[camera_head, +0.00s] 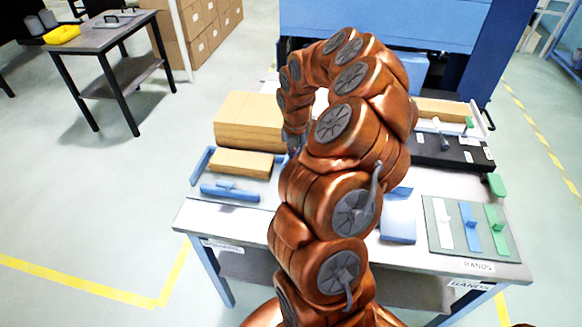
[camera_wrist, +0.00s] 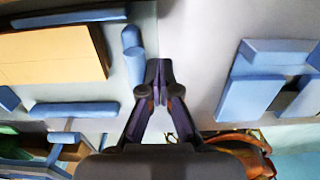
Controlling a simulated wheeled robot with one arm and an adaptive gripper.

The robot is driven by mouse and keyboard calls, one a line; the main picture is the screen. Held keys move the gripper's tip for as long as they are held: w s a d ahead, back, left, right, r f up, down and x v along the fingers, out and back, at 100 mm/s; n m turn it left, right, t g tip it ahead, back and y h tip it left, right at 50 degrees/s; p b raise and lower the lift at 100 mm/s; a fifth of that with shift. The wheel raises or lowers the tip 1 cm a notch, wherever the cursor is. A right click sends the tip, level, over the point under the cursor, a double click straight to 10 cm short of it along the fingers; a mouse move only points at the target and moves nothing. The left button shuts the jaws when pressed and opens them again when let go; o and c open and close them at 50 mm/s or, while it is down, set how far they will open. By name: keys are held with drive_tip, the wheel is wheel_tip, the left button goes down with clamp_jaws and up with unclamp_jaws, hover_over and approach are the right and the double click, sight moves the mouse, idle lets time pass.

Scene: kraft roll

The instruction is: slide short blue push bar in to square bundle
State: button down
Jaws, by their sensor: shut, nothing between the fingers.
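The square bundle (camera_head: 240,162), a low stack of kraft board, lies at the left of the table. It also shows at upper left in the wrist view (camera_wrist: 50,58). A short blue push bar (camera_wrist: 135,72) with a rounded knob stands just right of the bundle, with a narrow gap between them; my arm mostly hides that side in the head view. My gripper (camera_wrist: 158,68) is shut and empty, close to the right of this bar. Whether it touches the bar I cannot tell. A longer blue bar (camera_head: 230,192) with a handle lies along the bundle's front.
A taller kraft stack (camera_head: 248,118) stands behind the bundle. A blue block (camera_head: 398,222) lies to the right, then a green mat (camera_head: 436,238) with white, blue and green handled bars. A black tray (camera_head: 450,150) is behind. Bare grey table (camera_wrist: 195,55) lies right of my gripper.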

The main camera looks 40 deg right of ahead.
drive_tip(key=shift+w+a+p, duration=0.3)
drive_tip(key=shift+w+a, duration=0.25)
drive_tip(key=shift+w, duration=0.25)
drive_tip(key=shift+w+a+p, duration=0.25)
drive_tip(key=shift+w+a, duration=0.35)
drive_tip(key=shift+w, duration=0.2)
drive_tip(key=shift+w+a+p, duration=0.3)
drive_tip(key=shift+w+a, duration=0.25)
drive_tip(key=shift+w, duration=0.25)
drive_tip(key=shift+s+d+b, duration=0.3)
drive_tip(key=shift+s+d, duration=0.35)
drive_tip(key=shift+s, duration=0.3)
drive_tip(key=shift+s+d+b, duration=0.35)
drive_tip(key=shift+s+d, duration=0.35)
drive_tip(key=shift+s, duration=0.3)
drive_tip(key=shift+s+d+b, duration=0.3)
drive_tip(key=shift+s+d, duration=0.35)
drive_tip(key=shift+s, duration=0.3)
wheel_tip(320, 180, up, 7)
drive_tip(key=p, duration=0.3)
